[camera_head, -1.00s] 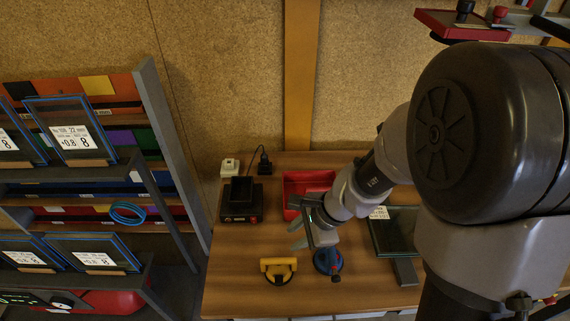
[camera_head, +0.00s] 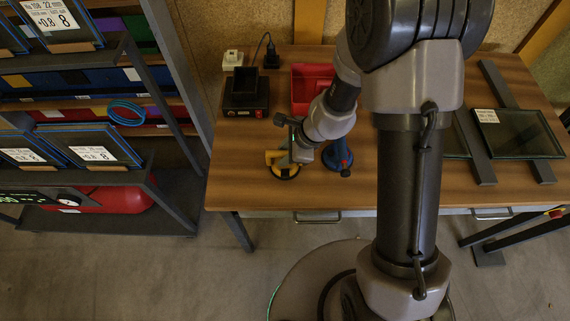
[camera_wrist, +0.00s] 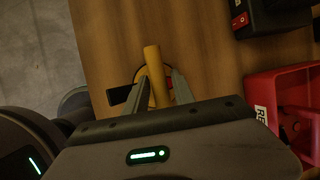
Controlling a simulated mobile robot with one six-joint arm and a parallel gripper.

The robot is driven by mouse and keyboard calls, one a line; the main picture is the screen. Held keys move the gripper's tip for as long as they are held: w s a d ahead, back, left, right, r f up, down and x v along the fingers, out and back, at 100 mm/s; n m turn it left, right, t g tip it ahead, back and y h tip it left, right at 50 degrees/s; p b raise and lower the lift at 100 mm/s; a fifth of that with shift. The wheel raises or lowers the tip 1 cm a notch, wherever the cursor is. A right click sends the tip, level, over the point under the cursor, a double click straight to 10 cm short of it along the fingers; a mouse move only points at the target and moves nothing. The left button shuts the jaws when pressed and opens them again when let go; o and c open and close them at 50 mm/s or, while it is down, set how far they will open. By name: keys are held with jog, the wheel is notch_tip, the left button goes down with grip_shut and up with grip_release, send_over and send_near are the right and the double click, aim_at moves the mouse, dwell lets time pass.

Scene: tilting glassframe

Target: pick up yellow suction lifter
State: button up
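The yellow suction lifter (camera_head: 284,171) lies on the wooden table near its front left edge, partly hidden by my gripper in the head view. In the wrist view, the lifter's yellow handle (camera_wrist: 154,76) stands between my two fingers, with a black part sticking out to the left. My gripper (camera_wrist: 159,82) is open, with one finger on each side of the handle. A gap shows on the right side. In the head view, my gripper (camera_head: 292,148) is low over the lifter.
A blue suction lifter (camera_head: 338,157) stands just right of my gripper. Behind are a red bin (camera_head: 312,86) and a black device (camera_head: 246,92). Framed glass (camera_head: 520,132) lies on the table's right. A shelf rack (camera_head: 178,85) stands left.

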jog(key=shift+r, duration=0.1)
grip_shut()
dwell(1.3)
